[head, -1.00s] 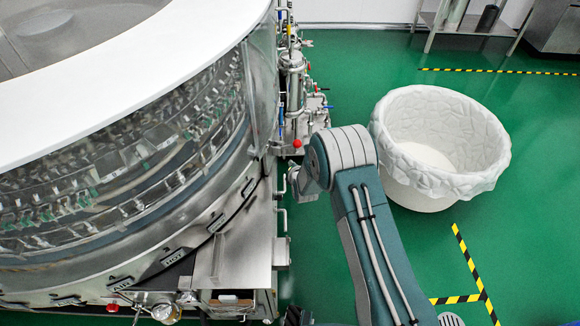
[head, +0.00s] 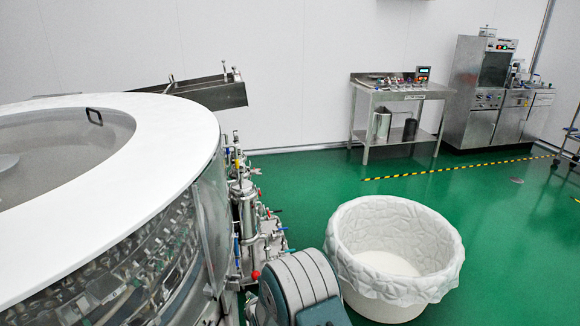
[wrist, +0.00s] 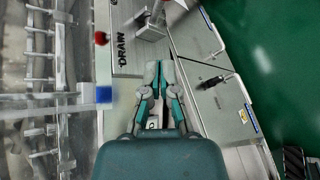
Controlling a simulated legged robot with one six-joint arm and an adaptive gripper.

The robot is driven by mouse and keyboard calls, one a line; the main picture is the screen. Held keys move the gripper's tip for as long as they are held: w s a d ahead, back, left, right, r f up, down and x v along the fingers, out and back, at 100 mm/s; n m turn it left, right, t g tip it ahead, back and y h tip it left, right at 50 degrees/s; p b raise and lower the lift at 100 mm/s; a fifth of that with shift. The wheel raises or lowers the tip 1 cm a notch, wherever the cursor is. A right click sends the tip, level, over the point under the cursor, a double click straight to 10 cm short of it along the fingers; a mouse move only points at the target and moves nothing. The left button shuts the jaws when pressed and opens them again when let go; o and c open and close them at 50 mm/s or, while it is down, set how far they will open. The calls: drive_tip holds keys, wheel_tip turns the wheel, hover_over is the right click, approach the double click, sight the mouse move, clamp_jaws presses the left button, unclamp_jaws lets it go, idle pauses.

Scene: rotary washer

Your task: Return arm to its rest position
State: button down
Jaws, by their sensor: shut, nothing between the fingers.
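My gripper (wrist: 160,72) shows in the wrist view with its two grey and teal fingers together and nothing between them. Beyond the fingertips is a steel panel (wrist: 125,50) marked DRAIN, with a red knob (wrist: 101,38) beside it. In the head view only my arm's rounded upper part shows at the bottom middle; the gripper is out of that view. The rotary washer (head: 110,215), with a white rim and a clear side wall, fills the left of the head view.
A white lined tub (head: 345,235) stands on the green floor right of my arm. Pipes and valves (head: 245,215) run along the washer's side. A steel table (head: 365,125) and a steel cabinet (head: 470,95) stand by the back wall.

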drive_tip(key=s+d+r+m+g+h, duration=0.1)
drive_tip(key=d+r+m, duration=0.45)
drive_tip(key=r, duration=0.55)
drive_tip(key=s+d+r+m+g+h, duration=0.1)
drive_tip(key=s+d+r+m, duration=0.1)
drive_tip(key=d+r+m, duration=0.6)
drive_tip(key=s+d+r+m+g+h, duration=0.1)
drive_tip(key=s+d+r+m, duration=0.25)
drive_tip(key=s+r, duration=0.2)
drive_tip(key=s+d+r+m, duration=0.2)
drive_tip(key=s+d+r, duration=0.25)
drive_tip(key=r, duration=0.25)
drive_tip(key=s+d+r+m, duration=0.1)
drive_tip(key=s+d+m, duration=0.1)
drive_tip(key=s+m, duration=0.2)
drive_tip(key=s+d+r+m+g+h, duration=0.1)
drive_tip(key=s+d+m, duration=0.2)
drive_tip(key=s, duration=0.8)
drive_tip(key=s+d+r+m+g, duration=0.1)
drive_tip(key=s+d+m, duration=0.2)
drive_tip(key=s, duration=0.5)
drive_tip(key=shift+d+r+m+h, duration=0.2)
drive_tip(key=shift+r+m+h, duration=0.15)
drive_tip(key=shift+m, duration=0.55)
drive_tip(key=shift+w+f, duration=0.1)
drive_tip(key=shift+w, duration=0.05)
